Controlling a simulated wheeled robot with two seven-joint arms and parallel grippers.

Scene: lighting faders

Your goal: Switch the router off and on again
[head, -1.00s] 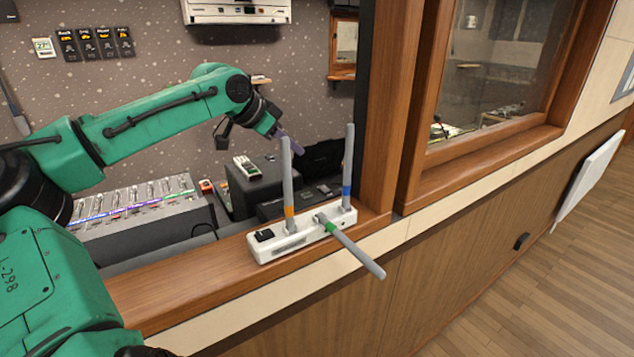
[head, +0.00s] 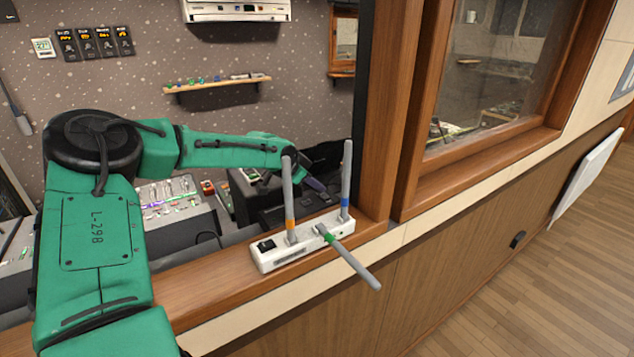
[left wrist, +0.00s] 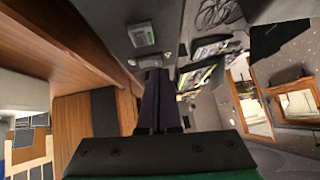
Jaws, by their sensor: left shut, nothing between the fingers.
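The white router (head: 282,254) lies on the wooden sill in the head view. It has a black rocker switch (head: 266,245) at its left end and three grey antennas; the one with the orange band and the one with the blue band stand up, the one with the green band leans out over the front edge. My left gripper (head: 318,186) is behind the router, between the two upright antennas in the picture, partly hidden by one. Its dark fingers (left wrist: 155,95) are together and empty in the left wrist view. I do not see my right gripper.
A wooden post (head: 382,110) rises right of the router. Behind the sill (head: 205,294) is a desk with a fader console (head: 170,203). A shelf (head: 217,83) with small items hangs on the far wall. A glass window (head: 490,65) is further right.

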